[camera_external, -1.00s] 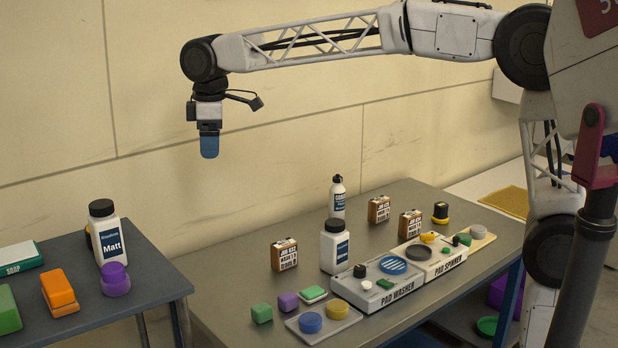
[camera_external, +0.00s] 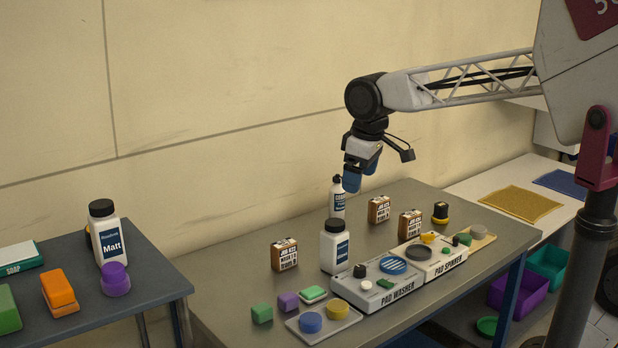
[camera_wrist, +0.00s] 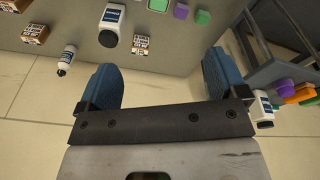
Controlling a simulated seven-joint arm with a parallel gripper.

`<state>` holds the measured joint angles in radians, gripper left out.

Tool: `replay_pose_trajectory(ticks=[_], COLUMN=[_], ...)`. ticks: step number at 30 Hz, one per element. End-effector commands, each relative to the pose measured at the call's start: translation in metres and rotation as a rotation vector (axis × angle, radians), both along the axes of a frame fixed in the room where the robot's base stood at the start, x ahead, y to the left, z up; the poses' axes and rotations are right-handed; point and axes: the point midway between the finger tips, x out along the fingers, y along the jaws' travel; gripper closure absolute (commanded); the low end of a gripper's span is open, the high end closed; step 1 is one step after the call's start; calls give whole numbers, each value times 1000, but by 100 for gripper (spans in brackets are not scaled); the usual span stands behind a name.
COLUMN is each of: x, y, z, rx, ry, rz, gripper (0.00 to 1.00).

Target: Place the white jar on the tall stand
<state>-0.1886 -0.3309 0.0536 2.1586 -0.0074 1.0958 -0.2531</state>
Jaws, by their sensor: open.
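A white jar (camera_external: 334,248) with a black cap and blue label stands upright on the grey middle table; the wrist view shows it from above (camera_wrist: 111,20). A similar white jar (camera_external: 110,242), labelled "Matt", stands on the left table; it also shows in the wrist view (camera_wrist: 262,107). I cannot tell which is meant. My gripper (camera_external: 361,177) has blue fingers, open and empty, above the back of the middle table near a slim white bottle (camera_external: 338,203). In the wrist view my gripper (camera_wrist: 160,78) has nothing between its fingers. I cannot pick out a tall stand for certain.
Several job boxes (camera_external: 284,255) stand around the jar. The pad washer (camera_external: 372,301) and pad spinner (camera_external: 440,268) lie in front and right. Small blocks (camera_external: 262,313) sit at the table's front left. A gap separates it from the left table (camera_external: 150,262).

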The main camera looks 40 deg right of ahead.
Motion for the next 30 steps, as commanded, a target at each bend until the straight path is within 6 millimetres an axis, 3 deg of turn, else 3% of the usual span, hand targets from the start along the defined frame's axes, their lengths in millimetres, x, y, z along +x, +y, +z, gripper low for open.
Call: replay_pose_trajectory(ticks=[9,18,24,30], x=[-82,-151,-174,-180], y=[-52,-84,-92,-94], z=[-49,-100,-119,-124], rx=[24,48,55,57], ry=[-28,-54,-63,-65], rz=[-207,-385,-448,-461], gripper=[9,9,9,9])
